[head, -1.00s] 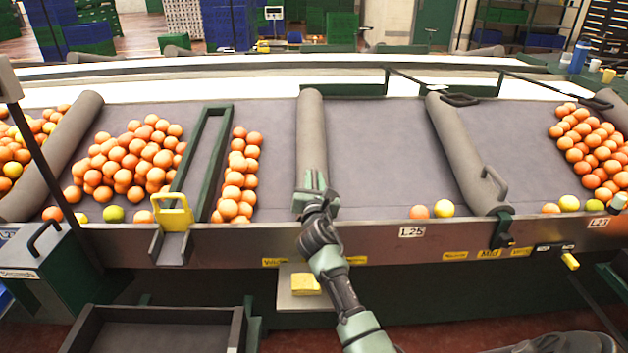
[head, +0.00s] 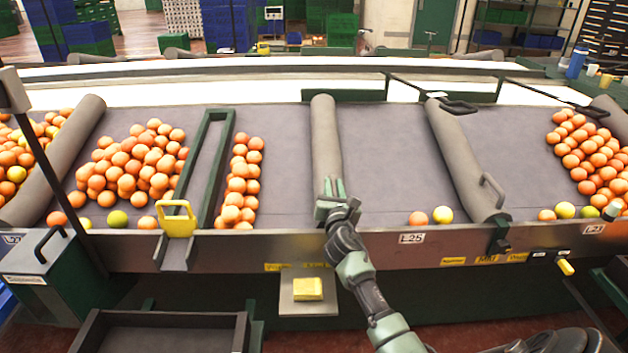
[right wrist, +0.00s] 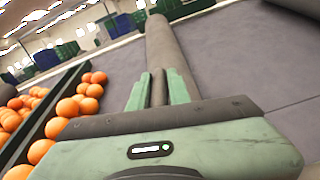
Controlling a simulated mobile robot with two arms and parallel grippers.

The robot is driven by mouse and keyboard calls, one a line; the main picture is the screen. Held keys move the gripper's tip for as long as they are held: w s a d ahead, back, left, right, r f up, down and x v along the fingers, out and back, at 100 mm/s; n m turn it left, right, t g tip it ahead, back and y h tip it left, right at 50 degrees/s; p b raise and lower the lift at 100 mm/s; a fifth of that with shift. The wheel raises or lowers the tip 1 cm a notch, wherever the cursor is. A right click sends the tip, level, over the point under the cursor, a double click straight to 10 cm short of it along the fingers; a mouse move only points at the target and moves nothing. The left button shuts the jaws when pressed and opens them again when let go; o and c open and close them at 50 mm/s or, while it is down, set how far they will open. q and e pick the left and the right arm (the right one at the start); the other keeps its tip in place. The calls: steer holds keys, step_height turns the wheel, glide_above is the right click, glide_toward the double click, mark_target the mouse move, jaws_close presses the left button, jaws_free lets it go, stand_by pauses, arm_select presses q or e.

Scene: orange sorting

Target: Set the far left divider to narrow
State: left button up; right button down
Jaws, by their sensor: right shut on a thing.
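A grey padded divider (head: 325,135) runs front to back across the grey sorting table, right of the orange row in the head view. My right gripper (head: 331,190) is at its near end, shut on its grip. In the right wrist view, the fingers (right wrist: 160,88) close around a dark grey part, with the divider (right wrist: 163,50) stretching away behind them. Another grey divider (head: 460,155) with a grey handle lies to the right, and one more (head: 60,160) lies at the left. Yellow position labels (head: 277,267) are on the front rail below the gripper; their text is hard to read. My left gripper is not in view.
A green frame (head: 212,165) with a yellow handle (head: 177,218) stands left, between a heap of oranges (head: 130,165) and an orange row (head: 240,185). Two fruits (head: 430,216) lie near the front rail.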

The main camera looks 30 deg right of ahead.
steer(key=s+d, duration=0.3)
steer(key=d, duration=0.2)
steer(key=shift+s+d+p, duration=0.25)
steer(key=shift+d+p, duration=0.05)
steer(key=shift+p, duration=0.05)
steer(key=c, duration=1.4)
jaws_free()
steer(key=shift+d, duration=0.1)
steer(key=shift+c, duration=0.2)
steer(key=shift+o, duration=0.4)
steer(key=shift+s+d, duration=0.1)
steer(key=shift+s, duration=0.05)
